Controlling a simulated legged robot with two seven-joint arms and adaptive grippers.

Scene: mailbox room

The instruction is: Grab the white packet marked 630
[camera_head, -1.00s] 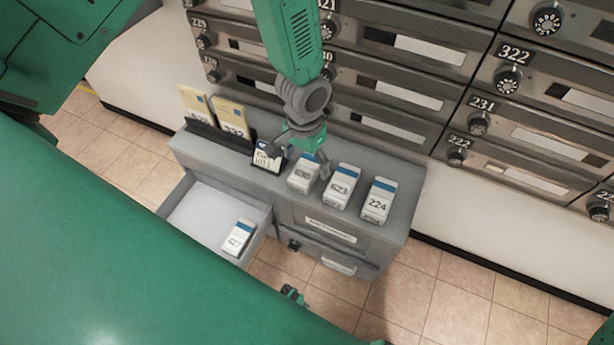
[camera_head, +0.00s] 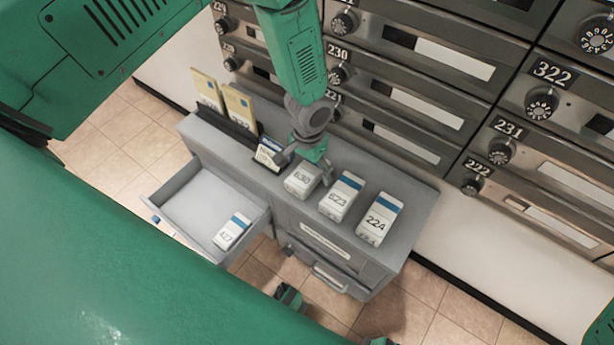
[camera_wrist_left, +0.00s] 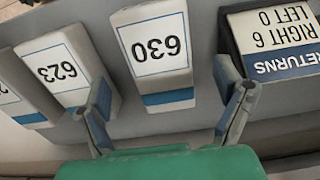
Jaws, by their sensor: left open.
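The white packet marked 630 (camera_head: 302,181) stands on the grey cabinet top, leftmost of a row of white packets with blue bands. Its number reads upside down in the left wrist view (camera_wrist_left: 156,48). My left gripper (camera_head: 304,168) is open above and behind it, fingers pointing down towards it. In the left wrist view my left gripper (camera_wrist_left: 163,85) has one finger on each side of the packet's blue-banded end; contact cannot be told. I cannot identify my right gripper in these frames.
Packets 623 (camera_head: 341,196) and 224 (camera_head: 379,219) stand to the right. A returns sign (camera_wrist_left: 272,42) is close on the other side. Packet 427 (camera_head: 231,231) lies in the open drawer (camera_head: 183,190). Mailboxes (camera_head: 420,70) line the wall behind.

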